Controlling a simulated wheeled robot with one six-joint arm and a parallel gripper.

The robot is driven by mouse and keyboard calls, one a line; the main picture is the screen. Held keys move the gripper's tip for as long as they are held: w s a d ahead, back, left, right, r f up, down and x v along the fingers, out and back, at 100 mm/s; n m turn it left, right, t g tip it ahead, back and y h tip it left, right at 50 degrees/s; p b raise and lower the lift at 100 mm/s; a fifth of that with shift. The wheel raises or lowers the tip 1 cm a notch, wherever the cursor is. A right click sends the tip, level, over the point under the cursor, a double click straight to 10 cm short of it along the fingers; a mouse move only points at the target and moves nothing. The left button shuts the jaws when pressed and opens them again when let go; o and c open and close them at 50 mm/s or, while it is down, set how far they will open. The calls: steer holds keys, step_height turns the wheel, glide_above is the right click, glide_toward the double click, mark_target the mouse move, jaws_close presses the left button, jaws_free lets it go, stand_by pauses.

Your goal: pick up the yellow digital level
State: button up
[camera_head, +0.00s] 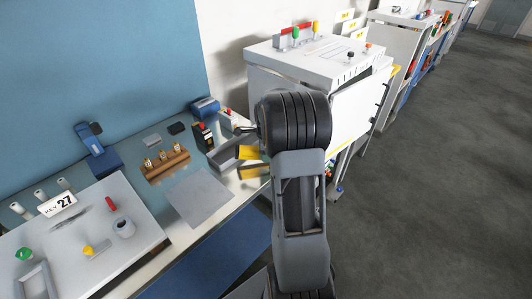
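A yellow block-like thing (250,153) shows at the right end of the bench, left of my arm. A second yellow patch (253,172) lies just below it. My arm hides their right sides, and I cannot tell which is the digital level or whether they are one thing. My arm stands up in the middle of the picture, in front of that bench end. A small dark tip (243,129) juts left from its upper end and may be part of my gripper. The rest of the gripper is hidden, so its fingers cannot be made out.
A grey open frame (222,157) stands beside the yellow thing. Left of it are a wooden block with brass pieces (165,160), a grey sheet (199,197) and a blue tool (95,145). A white cabinet (315,60) stands behind my arm. The floor at right is clear.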

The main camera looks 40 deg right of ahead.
steer(key=shift+w+d+f, duration=0.1)
steer(key=shift+f, duration=0.8)
steer(key=shift+c, duration=0.4)
jaws_close()
